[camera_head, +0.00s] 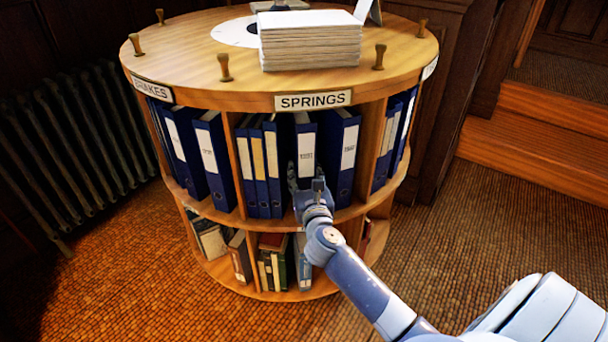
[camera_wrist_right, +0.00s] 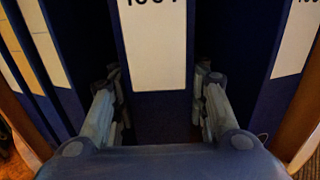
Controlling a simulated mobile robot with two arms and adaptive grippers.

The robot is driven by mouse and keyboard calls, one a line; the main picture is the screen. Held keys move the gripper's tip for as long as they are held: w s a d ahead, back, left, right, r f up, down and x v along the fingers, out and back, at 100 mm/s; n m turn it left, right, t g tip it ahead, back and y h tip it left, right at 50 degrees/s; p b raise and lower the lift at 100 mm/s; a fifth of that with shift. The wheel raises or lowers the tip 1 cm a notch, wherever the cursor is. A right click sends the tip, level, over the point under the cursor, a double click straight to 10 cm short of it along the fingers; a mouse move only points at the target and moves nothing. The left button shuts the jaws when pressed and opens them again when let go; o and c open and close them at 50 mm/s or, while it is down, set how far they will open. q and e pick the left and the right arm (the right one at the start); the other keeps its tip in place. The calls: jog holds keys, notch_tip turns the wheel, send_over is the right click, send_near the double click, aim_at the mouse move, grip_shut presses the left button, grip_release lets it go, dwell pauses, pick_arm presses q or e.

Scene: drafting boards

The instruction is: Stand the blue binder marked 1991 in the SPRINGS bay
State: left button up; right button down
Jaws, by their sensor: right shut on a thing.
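The round wooden shelf's SPRINGS sign (camera_head: 313,100) marks the upper bay facing me. In that bay, my right gripper (camera_head: 305,178) is shut on a blue binder (camera_head: 306,143) with a white spine label. The binder looks upright, spine towards me, with dark gaps on both sides. In the right wrist view, the fingers (camera_wrist_right: 159,95) flank the binder (camera_wrist_right: 155,55), and the year on its label is cut off at the top, so I cannot read it fully. The gripper hides its foot, so I cannot tell whether it touches the shelf. My left gripper is not in view.
Several thinner blue binders (camera_head: 259,165) stand left of it, and a wide blue binder (camera_head: 346,155) leans to its right. Wooden dividers (camera_head: 369,140) bound the bay. A paper stack (camera_head: 310,42) lies on top. A radiator (camera_head: 75,140) stands left.

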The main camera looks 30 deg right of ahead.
jog(key=shift+r, duration=0.1)
jog(key=c, duration=1.2)
grip_release()
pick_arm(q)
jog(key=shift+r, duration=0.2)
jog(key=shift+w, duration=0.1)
pick_arm(e)
jog(key=v, duration=1.2)
jog(key=s+a+f+m+g+y, duration=0.1)
jog(key=s+f+m+g, duration=0.25)
jog(key=f+m, duration=0.5)
jog(key=s+a+f+m+g+y, duration=0.1)
jog(key=s+f+m+g, duration=0.4)
jog(key=f, duration=0.7)
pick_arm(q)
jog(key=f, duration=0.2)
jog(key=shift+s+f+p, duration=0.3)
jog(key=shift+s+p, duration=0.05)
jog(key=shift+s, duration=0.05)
pick_arm(e)
jog(key=s+a+f+m+g+y, duration=0.5)
jog(key=s+a+f+m, duration=0.5)
jog(key=s+f+m, duration=0.4)
jog(key=shift+s+a+f+m+y, duration=0.2)
jog(key=shift+a+f+m+y, duration=0.15)
jog(key=shift+f+m, duration=0.4)
